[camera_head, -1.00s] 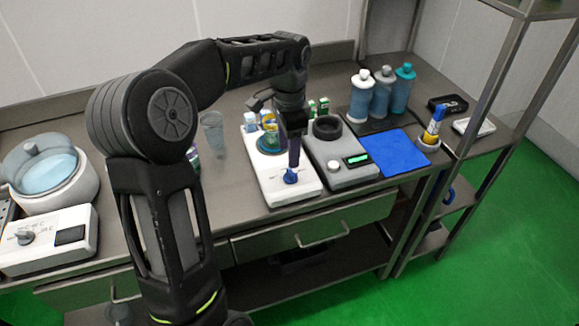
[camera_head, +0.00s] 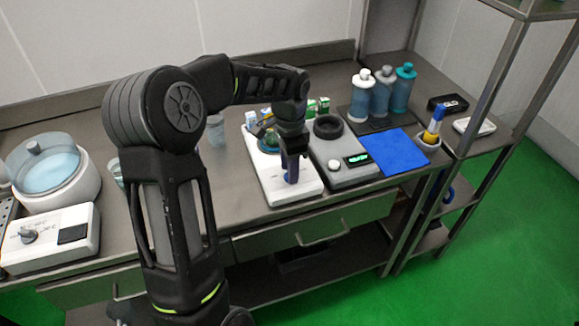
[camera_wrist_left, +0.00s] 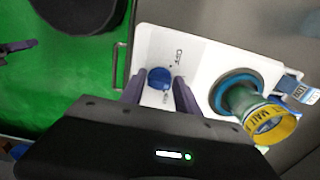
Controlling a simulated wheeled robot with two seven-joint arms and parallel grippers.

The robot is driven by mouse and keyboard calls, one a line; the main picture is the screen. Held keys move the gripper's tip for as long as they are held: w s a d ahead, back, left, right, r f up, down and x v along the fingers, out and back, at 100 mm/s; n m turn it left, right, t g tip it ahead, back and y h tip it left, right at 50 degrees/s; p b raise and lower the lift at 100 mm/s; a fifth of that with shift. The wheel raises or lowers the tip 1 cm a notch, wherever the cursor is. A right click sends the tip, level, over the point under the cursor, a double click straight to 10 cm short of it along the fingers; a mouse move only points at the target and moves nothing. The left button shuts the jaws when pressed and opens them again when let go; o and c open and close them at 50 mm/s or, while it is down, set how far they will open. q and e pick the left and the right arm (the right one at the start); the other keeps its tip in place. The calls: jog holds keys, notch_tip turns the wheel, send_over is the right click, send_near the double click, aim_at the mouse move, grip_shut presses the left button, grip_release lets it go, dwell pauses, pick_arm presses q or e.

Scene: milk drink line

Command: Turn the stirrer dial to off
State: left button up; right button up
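The stirrer is a white box (camera_head: 272,183) near the front edge of the bench; it fills the middle of the left wrist view (camera_wrist_left: 208,50). Its blue dial (camera_wrist_left: 159,78) sits near one end, with small print beside it that seems to read OFF. I cannot make out where the dial points. My left gripper (camera_head: 291,178) is low over the dial and hides it in the head view. In the left wrist view its purple fingers are apart, one on each side of the dial. A purple finger-like part, apparently my right gripper (camera_wrist_left: 15,48), shows at the left edge.
A greenish vessel with a yellow band (camera_wrist_left: 270,122) stands on the stirrer's round blue-rimmed plate. A grey scale (camera_head: 345,175) is close on the right, then a blue mat (camera_head: 398,150). Several bottles (camera_head: 382,95) stand behind. A white device with a knob (camera_head: 55,243) is far left.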

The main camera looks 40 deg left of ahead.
pick_arm(q)
grip_shut()
jog(key=shift+n, duration=0.4)
jog(key=shift+n+b, duration=0.4)
jog(key=shift+n, duration=0.5)
jog(key=n, duration=0.3)
jog(key=shift+d+b, duration=0.1)
jog(key=shift+b, duration=0.25)
jog(key=n, duration=0.6)
jog(key=shift+d+n+b, duration=0.1)
jog(key=shift+n+b, duration=0.2)
jog(key=shift+o, duration=1.8)
grip_release()
